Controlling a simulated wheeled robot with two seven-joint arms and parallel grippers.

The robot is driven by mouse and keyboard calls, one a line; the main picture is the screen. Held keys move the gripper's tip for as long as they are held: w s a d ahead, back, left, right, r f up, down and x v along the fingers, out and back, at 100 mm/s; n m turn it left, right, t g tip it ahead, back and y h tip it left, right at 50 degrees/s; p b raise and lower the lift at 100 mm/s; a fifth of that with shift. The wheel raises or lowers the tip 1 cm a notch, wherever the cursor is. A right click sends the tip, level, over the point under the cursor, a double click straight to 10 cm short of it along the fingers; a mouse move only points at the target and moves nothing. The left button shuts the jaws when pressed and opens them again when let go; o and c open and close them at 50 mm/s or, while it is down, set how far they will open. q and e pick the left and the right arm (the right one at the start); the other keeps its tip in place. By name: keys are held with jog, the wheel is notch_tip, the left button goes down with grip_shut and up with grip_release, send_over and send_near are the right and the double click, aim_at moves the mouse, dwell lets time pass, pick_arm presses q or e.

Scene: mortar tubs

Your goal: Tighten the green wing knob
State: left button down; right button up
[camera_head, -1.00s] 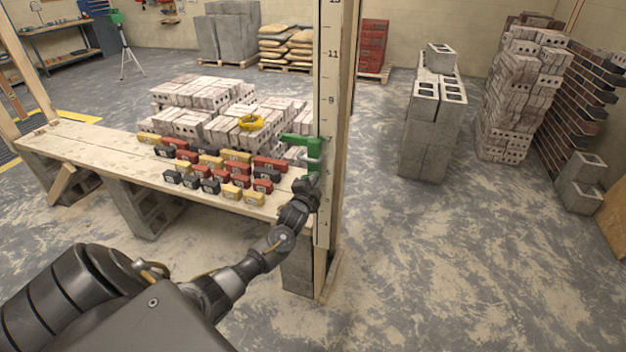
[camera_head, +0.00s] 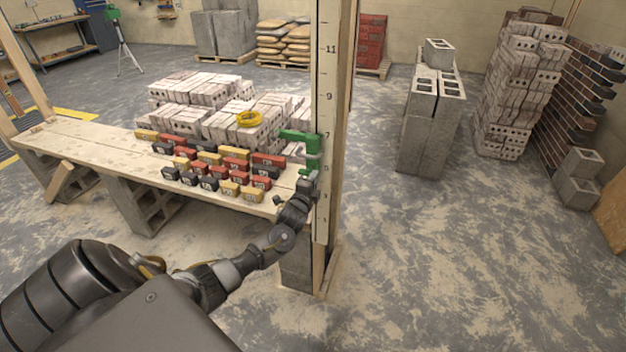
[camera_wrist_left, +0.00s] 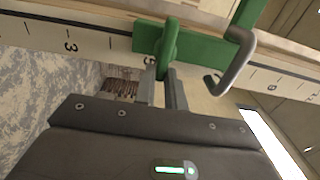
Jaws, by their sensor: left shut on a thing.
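The green wing knob (camera_wrist_left: 168,45) stands edge-on in the left wrist view, on a green clamp (camera_wrist_left: 200,45). The clamp sits on the numbered pole and also shows in the head view (camera_head: 298,136). My left gripper (camera_wrist_left: 163,88) is shut on the knob, with one grey finger on each side of its lower end. In the head view my left gripper (camera_head: 305,186) is just below the clamp, against the pole, and a small green part shows at its tip. My right gripper is not in view.
The numbered pole (camera_head: 323,85) stands upright at the right end of a plank bench (camera_head: 85,145). Rows of small red, yellow and black blocks (camera_head: 236,164) lie on the bench near my arm. Grey blocks (camera_head: 430,130) stand farther right. The floor between is clear.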

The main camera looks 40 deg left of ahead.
pick_arm(q)
jog(key=c, duration=1.5)
grip_release()
jog(key=shift+o, duration=0.2)
jog(key=b+v, duration=0.2)
jog(key=v, duration=0.8)
jog(key=shift+s+d, duration=0.2)
jog(key=shift+s, duration=0.15)
